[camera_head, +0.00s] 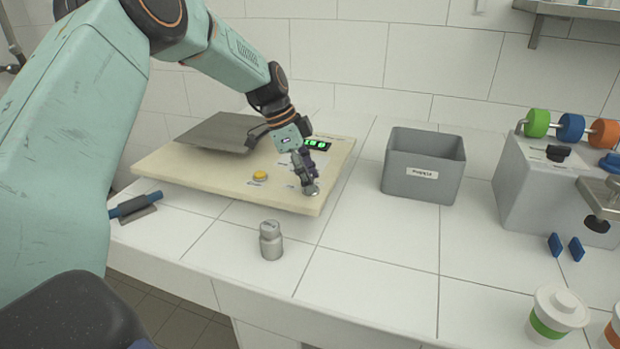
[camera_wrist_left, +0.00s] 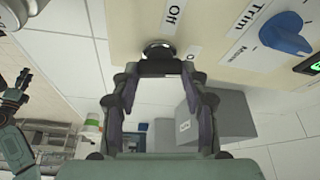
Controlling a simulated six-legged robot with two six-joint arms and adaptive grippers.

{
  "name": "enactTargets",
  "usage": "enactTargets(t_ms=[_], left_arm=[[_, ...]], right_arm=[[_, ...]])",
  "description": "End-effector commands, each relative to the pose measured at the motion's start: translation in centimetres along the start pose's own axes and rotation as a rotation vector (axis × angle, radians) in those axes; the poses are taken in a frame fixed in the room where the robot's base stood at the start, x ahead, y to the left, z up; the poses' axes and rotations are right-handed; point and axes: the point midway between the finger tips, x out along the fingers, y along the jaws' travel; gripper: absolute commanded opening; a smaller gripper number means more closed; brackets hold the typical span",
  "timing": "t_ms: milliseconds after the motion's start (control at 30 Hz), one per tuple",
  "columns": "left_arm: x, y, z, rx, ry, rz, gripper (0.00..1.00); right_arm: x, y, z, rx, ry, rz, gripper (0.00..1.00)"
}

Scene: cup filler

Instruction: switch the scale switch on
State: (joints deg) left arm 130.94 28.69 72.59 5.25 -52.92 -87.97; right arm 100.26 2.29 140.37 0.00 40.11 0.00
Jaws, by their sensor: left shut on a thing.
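The cream scale (camera_head: 190,166) lies on the white tiled counter, and its small display (camera_head: 316,144) is lit green. The metal scale switch (camera_head: 312,190) sits near the panel's front right corner. In the left wrist view the switch (camera_wrist_left: 158,50) is a round metal knob with an "Off" label beside it. My left gripper (camera_head: 309,184) reaches down to it and is shut on it, with the knob between the fingertips. I cannot tell the switch position. What seems to be my right gripper (camera_wrist_left: 16,112) shows at the left edge of the wrist view, away from the scale; its jaws are unclear.
A yellow button (camera_head: 267,172), a blue knob (camera_wrist_left: 285,32) and a grey pan (camera_head: 212,131) are on the scale. A small metal weight (camera_head: 270,241) stands in front. A grey bin (camera_head: 424,168) and a dispenser (camera_head: 540,185) stand to the right.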

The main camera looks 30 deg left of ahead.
Motion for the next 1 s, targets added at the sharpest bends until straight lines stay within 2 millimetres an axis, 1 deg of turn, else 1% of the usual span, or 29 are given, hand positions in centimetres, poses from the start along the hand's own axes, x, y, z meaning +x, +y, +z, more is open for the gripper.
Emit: enactTargets(t_ms=[33, 200, 400, 633, 1000], left_arm=[[-0.23, -0.29, 0.07, 0.035, -0.003, 0.006, 0.13], [-0.31, -0.39, 0.02, 0.134, -0.003, 0.045, 0.13], [-0.36, -0.46, 0.04, 0.208, -0.004, 0.074, 0.13], [-0.4, -0.51, 0.03, 0.246, -0.004, 0.088, 0.14], [-0.46, -0.59, 0.0, 0.252, -0.004, 0.087, 0.14]], right_arm=[[-0.01, 0.0, 0.0, 0.0, 0.0, 0.0, 0.4], [-0.07, 0.0, 0.0, 0.0, 0.0, 0.0, 0.4], [-0.13, 0.0, 0.0, 0.0, 0.0, 0.0, 0.4], [-0.15, 0.0, 0.0, 0.0, 0.0, 0.0, 0.4], [-0.15, 0.0, 0.0, 0.0, 0.0, 0.0, 0.4]])
